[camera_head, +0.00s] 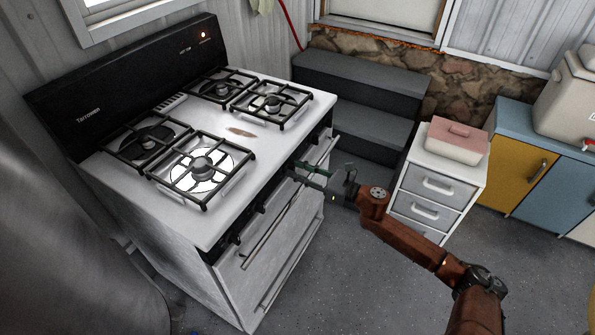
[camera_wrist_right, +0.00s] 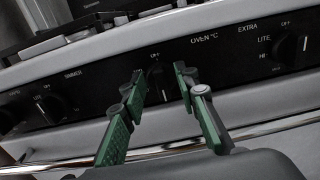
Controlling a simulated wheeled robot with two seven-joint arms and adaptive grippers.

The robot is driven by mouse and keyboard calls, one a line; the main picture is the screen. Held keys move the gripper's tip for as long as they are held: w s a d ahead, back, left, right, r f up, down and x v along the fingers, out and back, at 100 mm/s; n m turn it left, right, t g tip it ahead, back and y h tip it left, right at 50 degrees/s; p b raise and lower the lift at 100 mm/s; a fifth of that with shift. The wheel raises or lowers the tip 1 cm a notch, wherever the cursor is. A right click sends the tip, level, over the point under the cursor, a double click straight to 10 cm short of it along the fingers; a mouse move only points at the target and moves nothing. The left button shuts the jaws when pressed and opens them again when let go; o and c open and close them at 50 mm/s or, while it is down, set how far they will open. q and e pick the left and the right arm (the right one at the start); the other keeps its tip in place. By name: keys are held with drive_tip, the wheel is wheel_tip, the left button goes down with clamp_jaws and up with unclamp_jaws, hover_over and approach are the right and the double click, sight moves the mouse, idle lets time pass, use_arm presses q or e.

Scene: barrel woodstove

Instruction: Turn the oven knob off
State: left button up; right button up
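The white stove (camera_head: 255,165) with a black back panel stands at the left in the head view. In the right wrist view a black knob (camera_wrist_right: 160,74) sits on the black front panel, with "OFF" above it and the "OVEN °C" label just to its upper right. My right gripper (camera_wrist_right: 158,72) is open, its green-padded fingers on either side of this knob with gaps visible; contact cannot be told. In the head view the right gripper (camera_head: 297,170) is at the stove's front edge, hiding that knob. My left gripper is not in view.
Other knobs flank it: one at right (camera_wrist_right: 292,47) under "EXTRA", one at left (camera_wrist_right: 47,108) near "SIMMER". A handle bar (camera_wrist_right: 170,147) runs below the panel. Dark steps (camera_head: 355,105) and a white drawer unit (camera_head: 437,185) stand right of the stove.

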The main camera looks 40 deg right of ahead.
clamp_jaws()
idle(0.4)
